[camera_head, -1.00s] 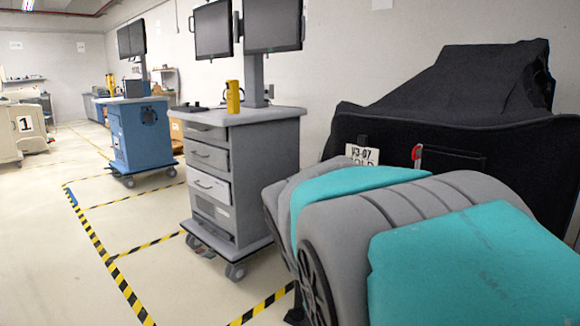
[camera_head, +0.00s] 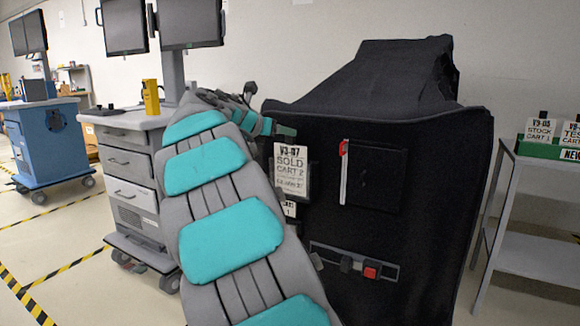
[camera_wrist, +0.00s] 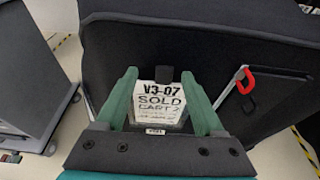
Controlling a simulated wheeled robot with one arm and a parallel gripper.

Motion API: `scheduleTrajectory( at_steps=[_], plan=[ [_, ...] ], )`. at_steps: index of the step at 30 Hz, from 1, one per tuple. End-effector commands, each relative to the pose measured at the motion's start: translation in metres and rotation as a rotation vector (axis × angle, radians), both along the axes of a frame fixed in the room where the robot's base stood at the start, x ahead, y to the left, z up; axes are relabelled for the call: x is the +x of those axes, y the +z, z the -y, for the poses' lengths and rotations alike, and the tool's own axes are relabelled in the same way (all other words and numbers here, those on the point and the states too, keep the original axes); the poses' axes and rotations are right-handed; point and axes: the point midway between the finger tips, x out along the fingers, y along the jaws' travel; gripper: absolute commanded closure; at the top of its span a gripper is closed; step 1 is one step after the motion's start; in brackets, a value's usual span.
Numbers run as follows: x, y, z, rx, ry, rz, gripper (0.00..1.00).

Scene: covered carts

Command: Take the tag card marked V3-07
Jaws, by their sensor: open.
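The white tag card marked V3-07 (camera_head: 291,168) reads "SOLD CART 2" and hangs upright on the front of a black covered cart (camera_head: 420,215). In the wrist view the card (camera_wrist: 160,104) shows between my two green fingers, with a dark clip (camera_wrist: 164,75) at its top. My gripper (camera_wrist: 160,80) is open and holds nothing. In the head view my gripper (camera_head: 279,130) is near the card's top edge, partly hidden by my arm. I cannot tell whether the fingers touch the card.
Part of another white label (camera_head: 289,208) shows below the card. A red-and-white handle (camera_head: 343,172) and a panel with a red button (camera_head: 371,271) are on the cart. A grey cart (camera_head: 130,165) stands left. A shelf (camera_head: 540,255) at right bears a green box (camera_head: 535,150) with cards.

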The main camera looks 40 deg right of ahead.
Motion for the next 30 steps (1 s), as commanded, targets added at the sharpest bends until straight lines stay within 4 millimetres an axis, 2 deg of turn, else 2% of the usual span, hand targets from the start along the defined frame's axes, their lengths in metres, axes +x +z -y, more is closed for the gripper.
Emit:
scheduleTrajectory(
  at_steps=[5,13,21,30],
  plan=[
    [0.001,-0.007,0.012,0.002,-0.003,-0.001,0.3],
    [0.011,-0.023,0.046,0.004,-0.001,-0.001,0.3],
    [0.012,-0.023,0.05,0.004,-0.001,0.001,0.3],
    [0.012,-0.023,0.05,0.004,-0.001,0.001,0.63]
  ],
)
